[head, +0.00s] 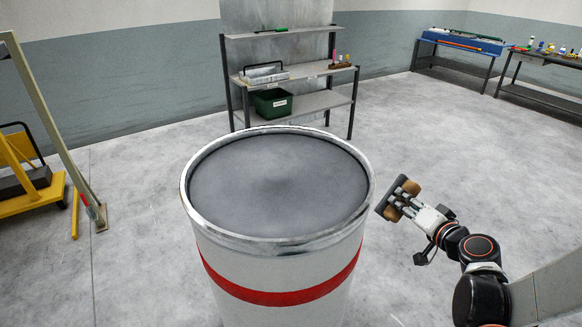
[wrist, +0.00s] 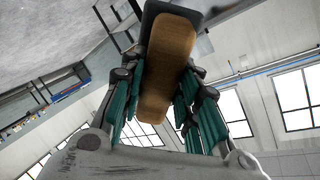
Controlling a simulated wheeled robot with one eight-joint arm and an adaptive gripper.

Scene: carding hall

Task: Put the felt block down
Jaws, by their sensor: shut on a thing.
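The felt block (head: 391,212) is a tan, wood-coloured block with a dark layer along one side. My gripper (head: 404,203) is shut on it and holds it in the air, tilted, to the right of the big drum in the head view. In the wrist view the tan block (wrist: 168,65) sits between the green-padded fingers of my gripper (wrist: 165,85), its dark layer at the top edge. The block appears apart from the drum's rim.
A white drum (head: 285,242) with a red band, metal rim and empty grey top stands in front. Behind it is a shelf rack (head: 298,76) with a green bin (head: 272,103). A yellow cart (head: 40,202) is left; a dark bench (head: 545,98) is far right. Open floor lies between.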

